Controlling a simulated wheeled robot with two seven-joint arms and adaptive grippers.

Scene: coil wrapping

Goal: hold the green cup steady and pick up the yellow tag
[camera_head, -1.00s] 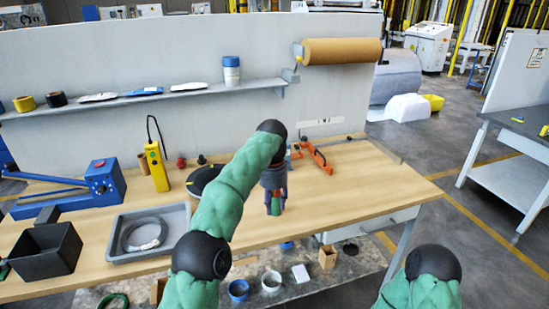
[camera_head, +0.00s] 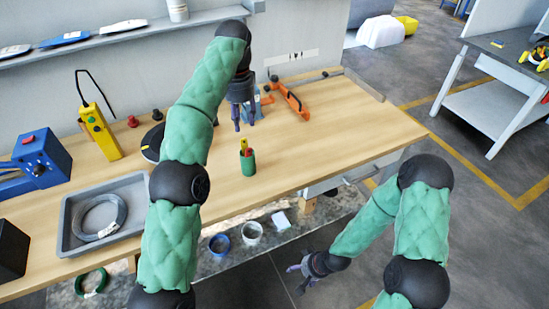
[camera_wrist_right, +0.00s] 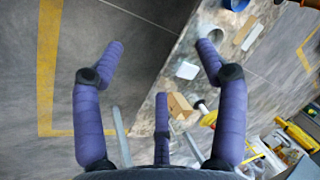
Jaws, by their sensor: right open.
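The green cup (camera_head: 248,164) stands upright on the wooden table near its front edge in the head view. A narrow yellow piece (camera_head: 244,145), which may be the yellow tag, and a reddish piece (camera_head: 250,152) stick up from it. My left gripper (camera_head: 244,129) is above and behind the cup, apart from it, with its fingers spread and nothing between them. My right gripper (camera_head: 297,279) is low in front of the table, away from the cup. In the right wrist view its purple fingers (camera_wrist_right: 161,88) are spread and empty over the floor.
A grey tray (camera_head: 66,244) with a coil (camera_head: 99,217) lies at the table's left. A yellow device (camera_head: 100,133) and a blue machine (camera_head: 42,160) stand behind it. An orange tool (camera_head: 291,101) lies at the back. The table right of the cup is clear.

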